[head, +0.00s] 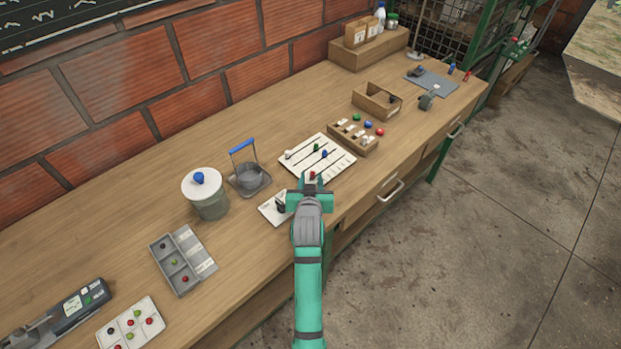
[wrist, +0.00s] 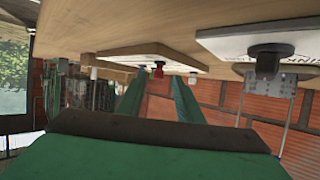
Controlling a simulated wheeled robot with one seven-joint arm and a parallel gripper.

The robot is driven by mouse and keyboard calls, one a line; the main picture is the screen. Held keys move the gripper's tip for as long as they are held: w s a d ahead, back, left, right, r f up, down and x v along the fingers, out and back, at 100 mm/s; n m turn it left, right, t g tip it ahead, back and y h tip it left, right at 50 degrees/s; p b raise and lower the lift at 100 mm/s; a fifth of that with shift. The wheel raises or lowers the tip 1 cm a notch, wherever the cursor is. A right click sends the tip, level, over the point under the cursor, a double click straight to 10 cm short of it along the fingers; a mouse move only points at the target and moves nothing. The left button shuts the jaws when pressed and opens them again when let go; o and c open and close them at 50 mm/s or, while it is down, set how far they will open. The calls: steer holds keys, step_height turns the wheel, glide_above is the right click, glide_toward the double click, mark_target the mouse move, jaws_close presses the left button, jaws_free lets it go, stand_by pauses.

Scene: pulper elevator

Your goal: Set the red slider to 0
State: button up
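The white slider panel (head: 338,170) lies on the bench and has several slots with coloured knobs. The red slider (head: 312,174) is at the panel's near end, just past my gripper's fingertips. A green slider (head: 316,147) and a blue slider (head: 324,154) sit farther up the panel. The scale marks are too small to read. My gripper (head: 311,182) is open and empty, reaching over the bench's front edge. In the wrist view, which appears upside down, the red slider (wrist: 157,71) shows between the two separated green fingers (wrist: 152,84); whether they touch it is unclear.
A small white board with a black knob (head: 281,208) is close to the left of my gripper. A wooden rack (head: 366,145) with knobs is right of the panel. A metal holder with a blue handle (head: 242,146) and a lidded jar (head: 210,205) stand left.

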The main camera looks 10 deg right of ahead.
steer(key=v, duration=0.9)
steer(key=shift+s+a, duration=0.15)
steer(key=shift+s, duration=0.25)
steer(key=shift+w, duration=0.1)
